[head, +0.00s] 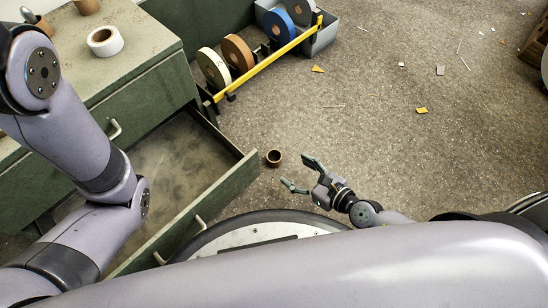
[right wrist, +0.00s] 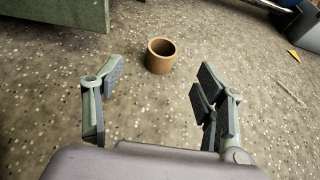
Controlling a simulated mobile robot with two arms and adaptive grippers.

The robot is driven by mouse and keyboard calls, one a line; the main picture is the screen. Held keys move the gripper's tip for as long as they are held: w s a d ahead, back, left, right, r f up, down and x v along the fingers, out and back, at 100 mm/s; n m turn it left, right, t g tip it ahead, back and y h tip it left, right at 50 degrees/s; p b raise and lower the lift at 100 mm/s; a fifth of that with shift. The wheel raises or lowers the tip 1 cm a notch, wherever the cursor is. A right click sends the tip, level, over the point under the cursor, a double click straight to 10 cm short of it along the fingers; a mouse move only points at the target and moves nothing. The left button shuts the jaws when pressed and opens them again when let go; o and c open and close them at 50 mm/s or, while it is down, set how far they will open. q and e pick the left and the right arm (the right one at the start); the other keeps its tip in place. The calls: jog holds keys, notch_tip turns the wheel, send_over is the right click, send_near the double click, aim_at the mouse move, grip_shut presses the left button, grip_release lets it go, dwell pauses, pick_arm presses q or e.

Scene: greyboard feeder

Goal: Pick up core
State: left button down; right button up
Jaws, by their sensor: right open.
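The core (head: 274,158) is a short brown hollow tube standing on the speckled floor, just right of the open drawer's front. It also shows in the right wrist view (right wrist: 160,63), upright, with its open end up. My right gripper (head: 303,174) is open and empty, a little to the right of the core. In the right wrist view the core is beyond the two spread fingertips (right wrist: 153,85), between them in the picture and touching neither. My left arm comes in at the left, but its gripper is out of view.
A green cabinet (head: 160,42) has an open drawer (head: 195,208), with its front edge near the core. A white roll (head: 105,41) stands on top. A rack with a yellow bar (head: 270,57) holds several coloured rolls. Paper scraps (head: 421,110) lie on the otherwise free floor at right.

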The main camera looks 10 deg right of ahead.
aim_at(269, 153)
jog(key=x, duration=0.4)
jog(key=shift+w, duration=0.1)
jog(key=b+x, duration=0.1)
jog(key=x, duration=0.1)
jog(key=b+x, duration=0.1)
jog(key=x, duration=0.1)
jog(key=shift+w+d+f+b, duration=0.15)
jog(key=shift+w+f+b, duration=0.15)
jog(key=shift+b, duration=0.1)
jog(key=shift+w+a+f, duration=0.1)
jog(key=shift+w+a, duration=0.15)
jog(key=shift+w, duration=0.05)
jog(key=shift+c, duration=0.6)
jog(key=shift+c, duration=0.6)
jog(key=c, duration=0.6)
jog(key=shift+c, duration=0.2)
jog(key=shift+c, duration=0.2)
